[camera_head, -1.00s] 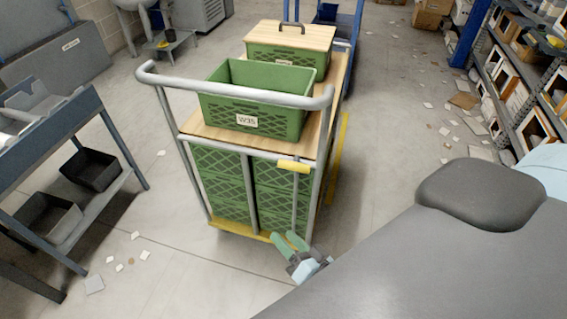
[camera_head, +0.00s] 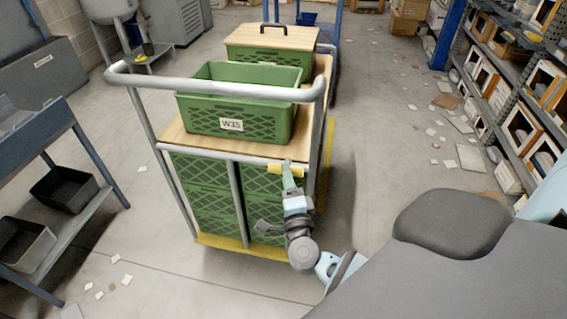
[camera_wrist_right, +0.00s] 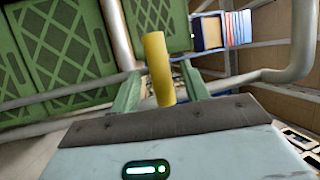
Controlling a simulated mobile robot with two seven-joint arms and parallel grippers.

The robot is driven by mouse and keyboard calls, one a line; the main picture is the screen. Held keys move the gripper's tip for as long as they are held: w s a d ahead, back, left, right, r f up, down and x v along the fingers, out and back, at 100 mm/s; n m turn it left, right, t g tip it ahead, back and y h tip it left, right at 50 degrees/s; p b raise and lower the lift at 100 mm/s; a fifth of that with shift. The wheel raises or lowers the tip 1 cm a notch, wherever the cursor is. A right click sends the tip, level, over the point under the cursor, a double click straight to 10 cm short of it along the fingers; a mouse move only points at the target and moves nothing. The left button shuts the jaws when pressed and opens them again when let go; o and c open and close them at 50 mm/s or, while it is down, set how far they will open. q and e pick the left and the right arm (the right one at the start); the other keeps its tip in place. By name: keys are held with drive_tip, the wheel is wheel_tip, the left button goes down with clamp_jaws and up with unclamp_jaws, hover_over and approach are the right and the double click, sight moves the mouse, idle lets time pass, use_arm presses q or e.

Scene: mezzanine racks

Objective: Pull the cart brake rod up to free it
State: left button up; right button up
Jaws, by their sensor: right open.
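The cart (camera_head: 160,143) has a grey tubular frame, a wooden top and a yellow base edge. The yellow grip of its brake rod (camera_head: 272,169) is at the near right of the cart, just below the wooden top. My right gripper (camera_head: 289,172) is at this grip, its fingers partly covering it. In the right wrist view the yellow grip (camera_wrist_right: 157,62) stands between the two green fingers, which are open on either side with gaps. The rod below the grip is mostly hidden by my right gripper and arm. My left gripper is not in view.
An open green crate W35 (camera_head: 198,123) and a lidded green crate (camera_head: 262,57) stand on the cart, with more green crates below. A workbench with black bins (camera_head: 66,188) is at left. Shelving (camera_head: 497,108) is at right. Scraps lie on the floor.

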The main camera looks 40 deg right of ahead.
drive_tip(key=shift+x, duration=2.6)
drive_tip(key=shift+c, duration=0.5)
clamp_jaws()
